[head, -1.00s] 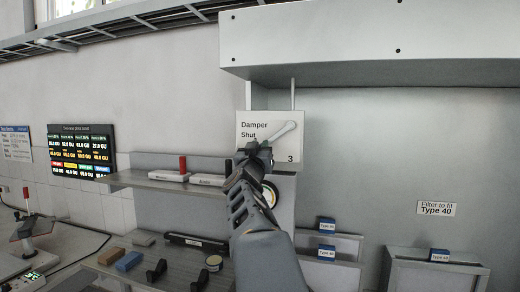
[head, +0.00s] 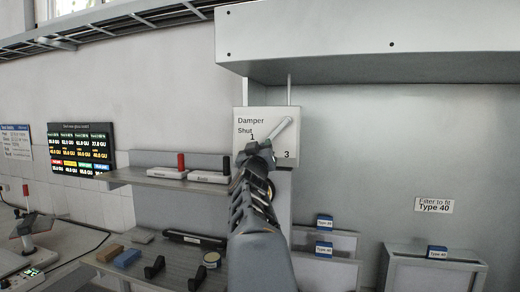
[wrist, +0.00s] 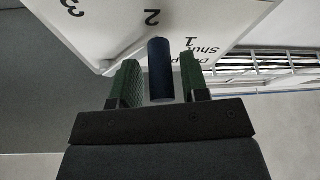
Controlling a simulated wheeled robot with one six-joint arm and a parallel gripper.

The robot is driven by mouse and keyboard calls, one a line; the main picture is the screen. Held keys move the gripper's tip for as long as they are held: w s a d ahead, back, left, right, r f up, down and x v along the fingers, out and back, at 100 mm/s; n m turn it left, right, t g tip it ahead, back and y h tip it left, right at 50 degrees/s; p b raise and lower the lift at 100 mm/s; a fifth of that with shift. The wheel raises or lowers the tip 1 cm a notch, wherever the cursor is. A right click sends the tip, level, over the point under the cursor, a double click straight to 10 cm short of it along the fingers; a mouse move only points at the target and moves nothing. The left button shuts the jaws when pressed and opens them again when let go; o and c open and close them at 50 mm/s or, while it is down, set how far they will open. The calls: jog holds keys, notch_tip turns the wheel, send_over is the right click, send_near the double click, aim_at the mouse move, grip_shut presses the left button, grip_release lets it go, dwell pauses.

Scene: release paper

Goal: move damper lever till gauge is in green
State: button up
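The white damper panel (head: 246,146) on the wall box reads "Damper", "Shut", 1 and 3 in the head view. Its pale lever (head: 283,128) slants down and left from its upper right end towards my gripper (head: 262,152). In the wrist view the lever's dark blue handle (wrist: 160,72) stands between the green fingers of my gripper (wrist: 160,62). Narrow gaps show on both sides of the handle, so the fingers are open around it. The lever (wrist: 130,54) lies near the number 2 there.
A shelf (head: 150,181) left of the panel holds a red-topped and a black-topped holder. A lower bench (head: 132,271) carries blocks and small tools. A grey overhead duct (head: 340,45) juts out above.

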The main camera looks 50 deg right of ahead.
jog(key=shift+o, duration=0.6)
jog(key=shift+a, duration=0.1)
jog(key=b+v, duration=0.3)
jog(key=v, duration=1)
jog(key=shift+a, duration=0.3)
jog(key=shift+s+f, duration=0.1)
jog(key=shift+f, duration=0.05)
